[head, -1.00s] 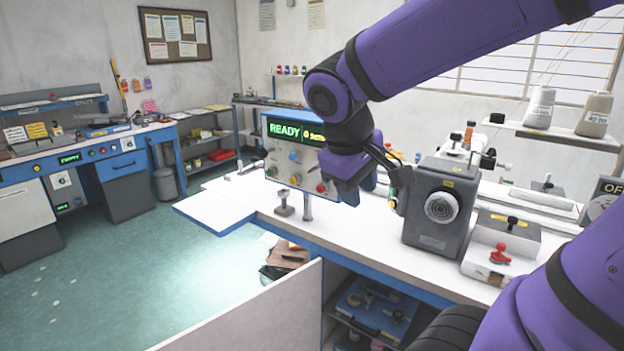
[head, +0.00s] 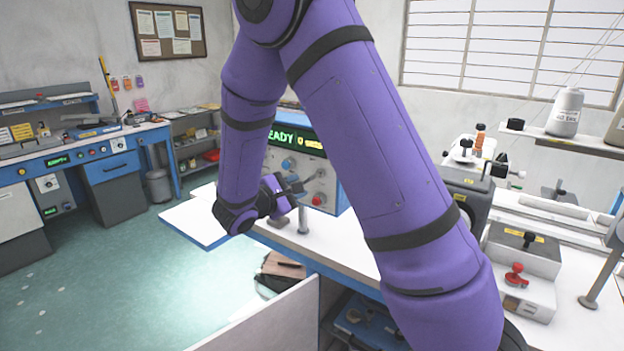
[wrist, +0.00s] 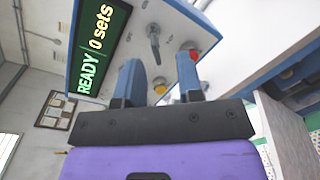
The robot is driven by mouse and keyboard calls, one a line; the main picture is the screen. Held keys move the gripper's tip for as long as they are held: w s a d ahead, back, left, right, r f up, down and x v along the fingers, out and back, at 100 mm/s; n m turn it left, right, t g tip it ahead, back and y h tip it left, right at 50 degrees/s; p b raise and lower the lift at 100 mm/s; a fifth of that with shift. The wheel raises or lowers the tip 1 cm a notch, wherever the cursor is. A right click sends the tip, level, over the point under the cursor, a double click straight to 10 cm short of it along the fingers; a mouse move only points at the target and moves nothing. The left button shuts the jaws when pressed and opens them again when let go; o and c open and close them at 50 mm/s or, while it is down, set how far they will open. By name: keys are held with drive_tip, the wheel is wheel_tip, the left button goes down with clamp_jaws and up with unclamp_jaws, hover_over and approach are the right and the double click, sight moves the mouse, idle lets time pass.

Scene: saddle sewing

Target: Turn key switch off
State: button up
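The blue-edged control panel (head: 297,160) stands on the white worktop, partly hidden behind my arm. In the wrist view its grey face (wrist: 176,25) is close and tilted, with a lit green READY display (wrist: 100,45). A grey key-like switch (wrist: 153,38) sticks out of the face, beside a red knob (wrist: 191,54) and a yellow button (wrist: 160,88). My gripper (wrist: 159,72) is open and empty, its two blue fingers pointing at the panel. The key-like switch lies beyond the fingertips, apart from them. In the head view my gripper (head: 293,187) is in front of the panel's lower part.
A metal post (head: 302,221) stands on the worktop just below my gripper. A sewing machine head (head: 468,190) and a grey box with a red knob (head: 522,265) are at the right. Open floor (head: 120,270) lies left of the worktop.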

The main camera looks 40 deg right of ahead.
sight(312, 178)
drive_tip(key=shift+n+t, duration=0.7)
drive_tip(key=shift+t, duration=0.2)
drive_tip(key=w+d, duration=0.2)
drive_tip(key=d, duration=0.1)
drive_tip(key=w+d+f, duration=0.1)
drive_tip(key=d, duration=0.2)
drive_tip(key=w+d, duration=0.2)
drive_tip(key=d, duration=0.1)
drive_tip(key=shift+w+f, duration=0.35)
drive_tip(key=shift+f, duration=0.05)
clamp_jaws()
